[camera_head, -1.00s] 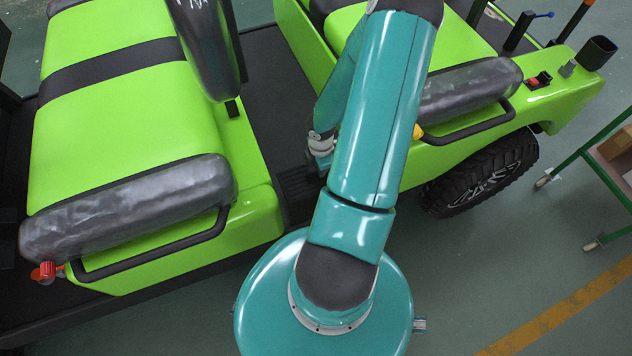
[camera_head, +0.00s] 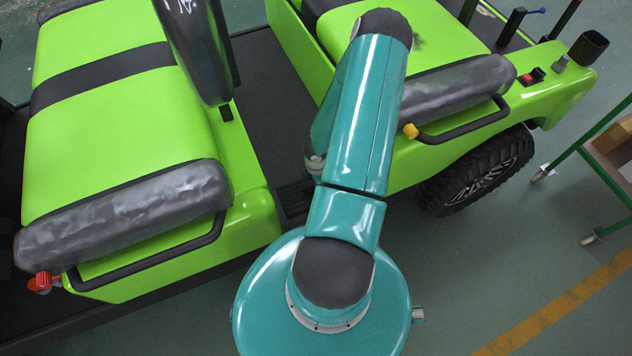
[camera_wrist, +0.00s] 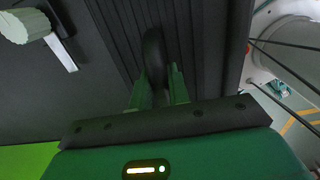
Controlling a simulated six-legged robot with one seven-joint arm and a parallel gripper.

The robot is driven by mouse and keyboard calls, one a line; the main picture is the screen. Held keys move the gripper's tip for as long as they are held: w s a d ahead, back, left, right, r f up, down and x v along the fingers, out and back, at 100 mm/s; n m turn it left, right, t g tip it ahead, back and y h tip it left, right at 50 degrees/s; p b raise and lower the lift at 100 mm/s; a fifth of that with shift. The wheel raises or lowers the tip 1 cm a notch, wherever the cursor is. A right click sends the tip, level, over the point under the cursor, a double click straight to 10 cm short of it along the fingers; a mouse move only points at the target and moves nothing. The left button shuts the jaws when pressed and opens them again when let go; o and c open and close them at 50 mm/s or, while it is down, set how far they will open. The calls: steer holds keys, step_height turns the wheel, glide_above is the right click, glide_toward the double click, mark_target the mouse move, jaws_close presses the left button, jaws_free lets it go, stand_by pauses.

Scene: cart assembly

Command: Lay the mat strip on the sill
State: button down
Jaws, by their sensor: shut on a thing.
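In the wrist view my gripper (camera_wrist: 158,78) has its green fingers closed around a dark, rounded upright tab (camera_wrist: 154,48). A black ribbed strip (camera_wrist: 205,50), which looks like the mat strip, lies just behind and beside the fingers, its ribs running away from me. Whether the tab belongs to the strip, and whether the strip touches the surface below, I cannot tell. In the head view a dark ribbed patch (camera_head: 293,199) shows at the sill between the green seat bases, left of my arm. My arm hides the gripper there.
The green cart has a seat (camera_head: 120,120) with a grey bolster (camera_head: 125,212) and black rail at left. A second bolster (camera_head: 455,88) with a rail and yellow knob (camera_head: 410,131) is right of my arm. A pale knob (camera_wrist: 25,25) is at the wrist view's upper left.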

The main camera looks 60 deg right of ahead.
steer(key=shift+w+f, duration=0.1)
steer(key=shift+f, duration=0.05)
steer(key=c, duration=1.3)
jaws_free()
steer(key=shift+c, duration=0.2)
step_height(320, 180, up, 12)
